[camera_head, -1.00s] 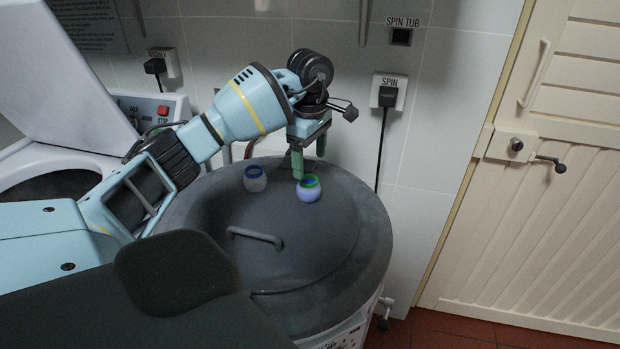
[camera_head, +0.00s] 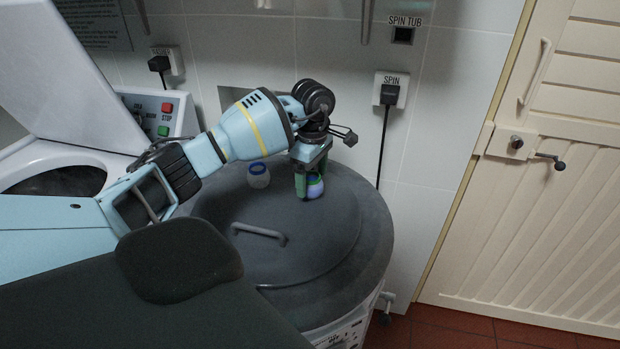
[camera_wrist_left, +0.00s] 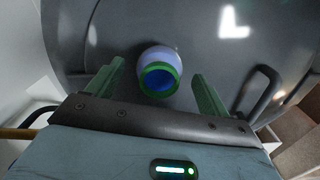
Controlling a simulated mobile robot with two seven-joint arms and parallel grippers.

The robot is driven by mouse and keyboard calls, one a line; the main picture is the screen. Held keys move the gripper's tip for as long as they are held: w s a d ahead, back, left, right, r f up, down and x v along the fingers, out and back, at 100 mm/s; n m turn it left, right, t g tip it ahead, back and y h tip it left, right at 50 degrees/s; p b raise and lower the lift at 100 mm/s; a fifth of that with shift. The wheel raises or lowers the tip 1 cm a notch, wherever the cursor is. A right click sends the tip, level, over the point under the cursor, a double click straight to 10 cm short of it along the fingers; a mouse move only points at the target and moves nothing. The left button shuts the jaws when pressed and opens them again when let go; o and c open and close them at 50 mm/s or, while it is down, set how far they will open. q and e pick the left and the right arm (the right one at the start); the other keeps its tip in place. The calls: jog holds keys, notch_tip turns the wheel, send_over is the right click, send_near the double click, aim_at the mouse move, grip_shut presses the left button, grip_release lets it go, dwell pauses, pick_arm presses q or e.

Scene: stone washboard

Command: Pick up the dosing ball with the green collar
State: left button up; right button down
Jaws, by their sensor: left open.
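The dosing ball with the green collar (camera_head: 315,189) is pale lilac with a dark blue opening. It rests on the grey lid of the spin tub, partly hidden by my gripper in the head view. In the left wrist view the same ball (camera_wrist_left: 160,74) shows between the two green fingers, with clear space on each side. My left gripper (camera_head: 309,190) is open and lowered around the ball; its fingers (camera_wrist_left: 158,90) do not visibly touch it. My right gripper is not in view.
A second dosing ball (camera_head: 258,175) with a blue collar stands on the lid (camera_head: 330,255) to the left. A lid handle (camera_head: 258,233) rises in front. A black cord (camera_head: 383,140) hangs on the wall behind. The open washer (camera_head: 70,160) stands at left.

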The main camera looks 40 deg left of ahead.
aim_at(313, 176)
pick_arm(q)
jog(key=shift+f, duration=0.75)
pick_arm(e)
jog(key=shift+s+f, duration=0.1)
pick_arm(q)
jog(key=c, duration=1.1)
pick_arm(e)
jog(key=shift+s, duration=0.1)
pick_arm(q)
notch_tip(313, 176, up, 10)
jog(key=shift+f, duration=0.1)
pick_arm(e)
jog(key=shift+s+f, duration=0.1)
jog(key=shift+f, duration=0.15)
